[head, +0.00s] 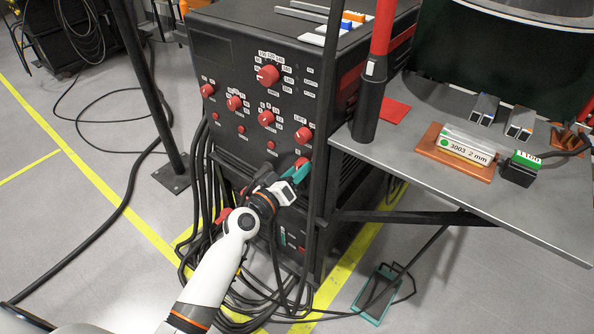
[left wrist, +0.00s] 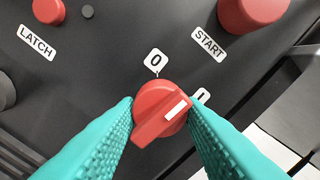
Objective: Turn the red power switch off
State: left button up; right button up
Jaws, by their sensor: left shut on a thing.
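The red power switch (left wrist: 150,125) is a rotary knob on the black front panel of the machine. In the left wrist view its white mark points up and right, toward the "I" label and away from the "0" label (left wrist: 156,62). My left gripper (left wrist: 162,106) has its teal fingers on either side of the knob, shut on it. In the head view the switch (head: 302,161) is at the panel's lower right, with the left gripper (head: 300,171) at it. My right gripper is not in view.
A red START button (left wrist: 252,10) and a LATCH knob (left wrist: 48,10) sit near the switch. A dark upright post (head: 324,130) stands close to the right of the gripper. A grey table (head: 460,205) lies to the right. Cables (head: 205,220) hang below the panel.

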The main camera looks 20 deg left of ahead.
pick_arm(q)
jog(key=shift+r+n+p, duration=0.1)
jog(key=shift+n+p, duration=0.7)
jog(key=shift+n, duration=4.1)
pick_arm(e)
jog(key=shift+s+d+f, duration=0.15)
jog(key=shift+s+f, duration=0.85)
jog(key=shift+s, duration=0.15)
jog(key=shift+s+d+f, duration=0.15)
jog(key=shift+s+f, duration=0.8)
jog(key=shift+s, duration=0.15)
pick_arm(q)
jog(key=o, duration=1)
